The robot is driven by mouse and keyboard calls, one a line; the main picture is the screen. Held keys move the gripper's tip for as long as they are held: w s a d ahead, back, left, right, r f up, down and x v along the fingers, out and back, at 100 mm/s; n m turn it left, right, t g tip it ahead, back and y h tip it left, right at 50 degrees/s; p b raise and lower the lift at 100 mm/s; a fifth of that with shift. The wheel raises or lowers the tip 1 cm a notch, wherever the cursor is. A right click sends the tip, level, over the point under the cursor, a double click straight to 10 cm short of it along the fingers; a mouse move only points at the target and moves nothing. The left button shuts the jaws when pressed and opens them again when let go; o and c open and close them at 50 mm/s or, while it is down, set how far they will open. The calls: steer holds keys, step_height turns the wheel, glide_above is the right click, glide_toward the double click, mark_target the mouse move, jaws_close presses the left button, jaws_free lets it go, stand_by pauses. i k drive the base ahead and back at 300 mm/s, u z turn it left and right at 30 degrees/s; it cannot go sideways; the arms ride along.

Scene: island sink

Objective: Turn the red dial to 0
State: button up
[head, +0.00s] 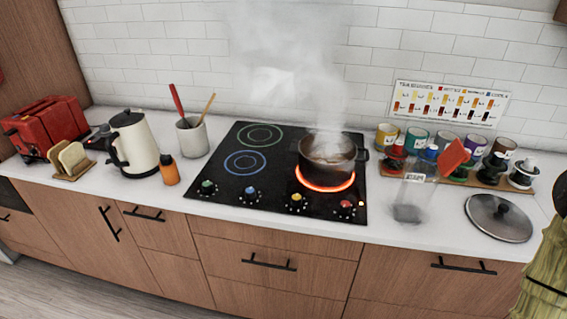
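The red dial (346,206) is the rightmost of several knobs along the front edge of the black cooktop (230,165). Its pointer setting is too small to read. A small red light shows just right of it. The front right burner (325,183) behind it glows orange-red. A dark pot (327,158) sits over that burner with steam rising. To the left of the red dial are a yellow dial (296,203), a blue dial (251,195) and a green dial (208,188). My gripper is not in view.
Right of the cooktop stand a clear container (410,195), a red piece (452,157), several cups (417,139) and a pot lid (498,217). Left are a kettle (134,144), an orange bottle (169,170) and a red toaster (45,127). The counter strip before the dials is clear.

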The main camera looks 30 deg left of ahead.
mark_target(345, 207)
steer(key=k, duration=0.5)
steer(key=u, duration=1.45)
steer(key=i, duration=0.65)
steer(key=z, duration=0.9)
